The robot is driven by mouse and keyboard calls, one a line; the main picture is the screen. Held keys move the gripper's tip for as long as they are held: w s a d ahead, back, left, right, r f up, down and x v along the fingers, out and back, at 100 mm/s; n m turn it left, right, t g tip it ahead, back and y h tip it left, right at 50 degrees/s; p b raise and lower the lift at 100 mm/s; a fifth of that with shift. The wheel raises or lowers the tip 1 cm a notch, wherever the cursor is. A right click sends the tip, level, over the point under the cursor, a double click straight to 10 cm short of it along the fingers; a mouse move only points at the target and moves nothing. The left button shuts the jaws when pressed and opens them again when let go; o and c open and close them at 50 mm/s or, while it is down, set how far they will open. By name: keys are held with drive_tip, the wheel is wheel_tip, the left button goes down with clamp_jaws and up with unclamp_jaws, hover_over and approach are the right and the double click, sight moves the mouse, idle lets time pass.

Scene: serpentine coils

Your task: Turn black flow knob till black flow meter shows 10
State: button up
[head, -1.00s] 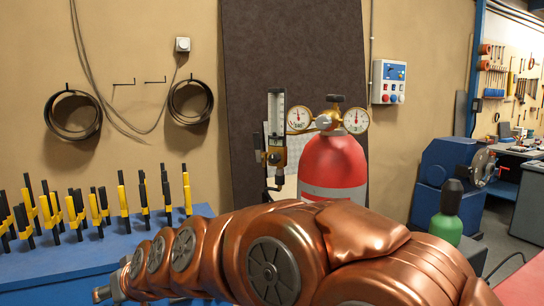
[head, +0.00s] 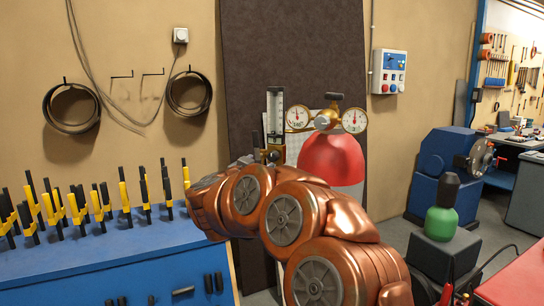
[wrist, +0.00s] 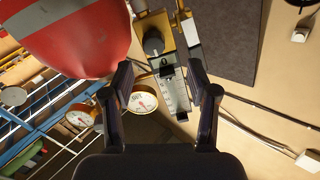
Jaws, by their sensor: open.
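The flow meter (head: 274,112) is a clear upright scale tube on a brass block, left of the two gauges in the head view. In the wrist view the meter (wrist: 173,93) appears upside down, and its reading is too small to tell. The black flow knob (wrist: 153,44) sits on the brass block, ahead of my fingertips. My gripper (wrist: 160,67) is open and empty, with its fingers either side of the meter and knob in the picture; no contact shows.
The red cylinder (head: 334,158) stands close beside the meter, with two round gauges (head: 298,117) (head: 354,120) above it. A dark panel (head: 247,60) is behind. A blue bench with yellow-black clamps (head: 125,197) is left; a green bottle (head: 441,222) is right.

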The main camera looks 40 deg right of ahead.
sight(272, 158)
drive_tip(key=shift+g, duration=0.3)
drive_tip(key=x, duration=0.2)
drive_tip(key=p+x, duration=0.1)
drive_tip(key=x, duration=0.1)
drive_tip(key=p+x, duration=0.1)
drive_tip(key=x, duration=0.1)
drive_tip(key=shift+s+d+r, duration=0.1)
drive_tip(key=shift+s+d, duration=0.1)
drive_tip(key=shift+d, duration=0.35)
drive_tip(key=shift+w+d, duration=0.3)
drive_tip(key=shift+d, duration=0.3)
clamp_jaws()
